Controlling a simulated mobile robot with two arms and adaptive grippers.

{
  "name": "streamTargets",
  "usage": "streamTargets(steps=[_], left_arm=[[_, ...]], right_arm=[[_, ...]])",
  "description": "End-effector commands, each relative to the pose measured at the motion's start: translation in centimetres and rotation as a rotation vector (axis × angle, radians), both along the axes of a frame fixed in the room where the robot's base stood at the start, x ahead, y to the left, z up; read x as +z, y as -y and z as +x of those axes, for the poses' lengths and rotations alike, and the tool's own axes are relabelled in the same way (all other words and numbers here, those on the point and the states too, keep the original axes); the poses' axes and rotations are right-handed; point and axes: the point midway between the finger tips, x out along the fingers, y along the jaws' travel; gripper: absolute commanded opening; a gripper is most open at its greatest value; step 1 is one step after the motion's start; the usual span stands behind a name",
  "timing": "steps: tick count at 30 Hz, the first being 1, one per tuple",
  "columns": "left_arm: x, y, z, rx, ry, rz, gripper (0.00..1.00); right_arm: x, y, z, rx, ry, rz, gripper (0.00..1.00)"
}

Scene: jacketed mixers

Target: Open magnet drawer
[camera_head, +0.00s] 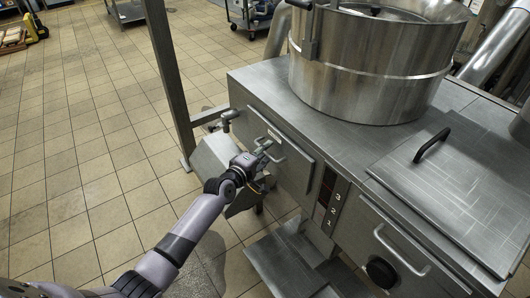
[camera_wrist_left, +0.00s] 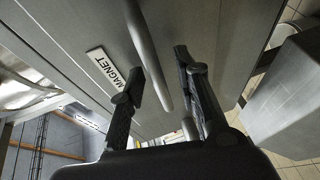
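The magnet drawer is a grey metal front (camera_head: 298,172) on the left part of the steel machine. Its bar handle (camera_head: 277,157) shows there, partly covered by my gripper. In the left wrist view a white label (camera_wrist_left: 107,68) reading MAGNET is on the drawer front (camera_wrist_left: 75,30). My left gripper (camera_head: 263,147) is at the handle. In the left wrist view its two fingers (camera_wrist_left: 159,68) stand apart, one on each side of the bar handle (camera_wrist_left: 145,45). Gaps show between the bar and the fingers, so it looks open around the handle. My right gripper is not in view.
A large steel vessel (camera_head: 370,65) stands on the machine top. A second front with a handle (camera_head: 400,252) and a black knob (camera_head: 381,272) is at lower right. A metal post (camera_head: 168,75) stands left of the drawer. Tiled floor (camera_head: 80,150) is clear to the left.

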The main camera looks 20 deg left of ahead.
Motion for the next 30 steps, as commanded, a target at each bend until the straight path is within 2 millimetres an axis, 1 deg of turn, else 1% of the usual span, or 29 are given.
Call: streamTargets(steps=[4, 17, 30], left_arm=[[-0.01, 0.01, -0.03, 0.000, 0.000, 0.000, 0.29], [-0.02, -0.01, -0.05, 0.000, 0.000, 0.000, 0.01], [-0.04, -0.01, -0.06, 0.000, -0.001, 0.001, 0.00]], right_arm=[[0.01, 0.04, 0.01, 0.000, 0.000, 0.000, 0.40], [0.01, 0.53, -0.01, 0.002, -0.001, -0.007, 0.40], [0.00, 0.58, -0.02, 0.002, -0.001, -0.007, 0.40]])
